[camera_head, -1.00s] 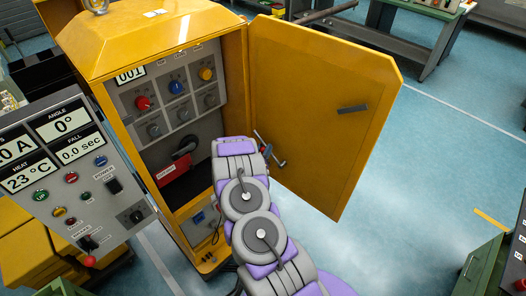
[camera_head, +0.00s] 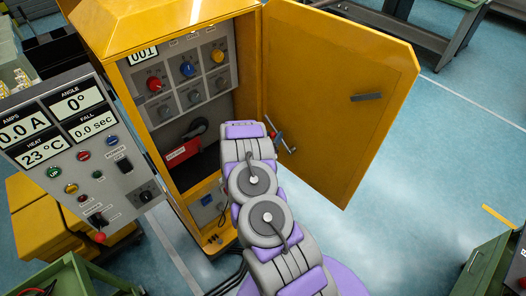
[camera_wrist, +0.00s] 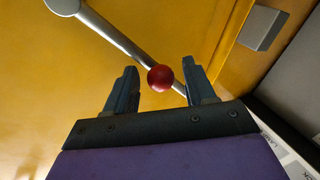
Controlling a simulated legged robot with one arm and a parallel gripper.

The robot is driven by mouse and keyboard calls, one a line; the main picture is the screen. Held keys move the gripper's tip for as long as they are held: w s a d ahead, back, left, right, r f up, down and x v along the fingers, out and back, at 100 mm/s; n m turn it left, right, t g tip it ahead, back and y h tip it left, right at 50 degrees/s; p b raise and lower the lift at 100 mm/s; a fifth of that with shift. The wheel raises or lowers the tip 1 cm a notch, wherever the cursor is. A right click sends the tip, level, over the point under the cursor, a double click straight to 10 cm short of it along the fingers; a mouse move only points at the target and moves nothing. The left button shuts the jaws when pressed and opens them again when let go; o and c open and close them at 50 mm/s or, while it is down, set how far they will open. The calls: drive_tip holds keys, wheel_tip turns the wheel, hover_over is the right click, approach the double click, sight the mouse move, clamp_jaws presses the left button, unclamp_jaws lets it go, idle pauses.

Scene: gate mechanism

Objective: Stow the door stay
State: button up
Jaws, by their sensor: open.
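The door stay (camera_wrist: 112,37) is a grey metal rod with a round pivot end and a red ball knob (camera_wrist: 160,78), in front of the yellow door. My gripper (camera_wrist: 160,67) is open, with the red knob between its two fingers in the wrist view. Gaps show on both sides of the knob; its depth relative to the fingertips is unclear. In the head view the stay (camera_head: 286,143) shows on the inside of the open yellow door (camera_head: 345,110), just right of my arm's end. My arm hides most of my gripper there.
A grey bracket (camera_head: 367,97) sits on the door; one also shows in the wrist view (camera_wrist: 262,27). A control panel (camera_head: 85,150) stands left.

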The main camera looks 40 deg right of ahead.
drive_tip(key=v, duration=1.6)
drive_tip(key=shift+a, duration=0.2)
drive_tip(key=shift+f, duration=0.1)
